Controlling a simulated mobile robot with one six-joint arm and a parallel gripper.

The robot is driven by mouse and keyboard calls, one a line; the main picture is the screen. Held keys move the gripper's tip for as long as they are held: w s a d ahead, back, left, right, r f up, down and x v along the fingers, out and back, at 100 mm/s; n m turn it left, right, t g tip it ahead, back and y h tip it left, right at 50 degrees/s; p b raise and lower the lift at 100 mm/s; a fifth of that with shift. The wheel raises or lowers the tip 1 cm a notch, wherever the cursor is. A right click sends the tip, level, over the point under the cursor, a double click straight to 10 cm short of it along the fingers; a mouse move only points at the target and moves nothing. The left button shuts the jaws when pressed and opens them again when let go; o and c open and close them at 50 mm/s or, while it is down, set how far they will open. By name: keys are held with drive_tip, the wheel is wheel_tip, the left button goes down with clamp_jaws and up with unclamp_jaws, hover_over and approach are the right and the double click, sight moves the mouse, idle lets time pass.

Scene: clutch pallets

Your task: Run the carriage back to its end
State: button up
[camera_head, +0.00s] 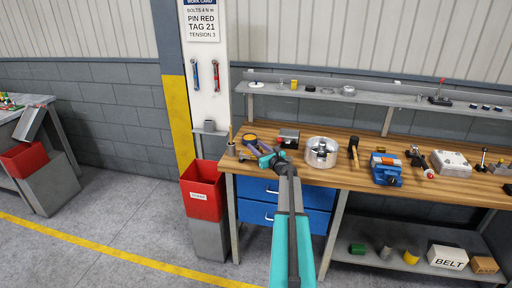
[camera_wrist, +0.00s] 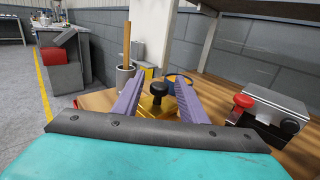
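My gripper (camera_head: 259,149) is over the left end of the wooden bench, and its two purple fingers (camera_wrist: 160,82) stand apart. In the wrist view a black knob (camera_wrist: 158,91) on a yellow block (camera_wrist: 153,105) shows between the fingers. I cannot tell whether the fingers touch it or whether the block is the carriage; its track is hidden. To the right is a grey metal box (camera_wrist: 277,106) with a red knob (camera_wrist: 243,101) and a black knob. The box also shows in the head view (camera_head: 289,135).
A grey cup with a wooden stick (camera_wrist: 125,77) stands close left of the fingers. A round metal part (camera_head: 321,151), a mallet (camera_head: 353,150) and a blue vise (camera_head: 386,170) stand right on the bench. A red bin (camera_head: 203,192) stands at the bench's left end.

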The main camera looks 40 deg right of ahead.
drive_tip(key=shift+w, duration=0.1)
clamp_jaws()
idle(0.4)
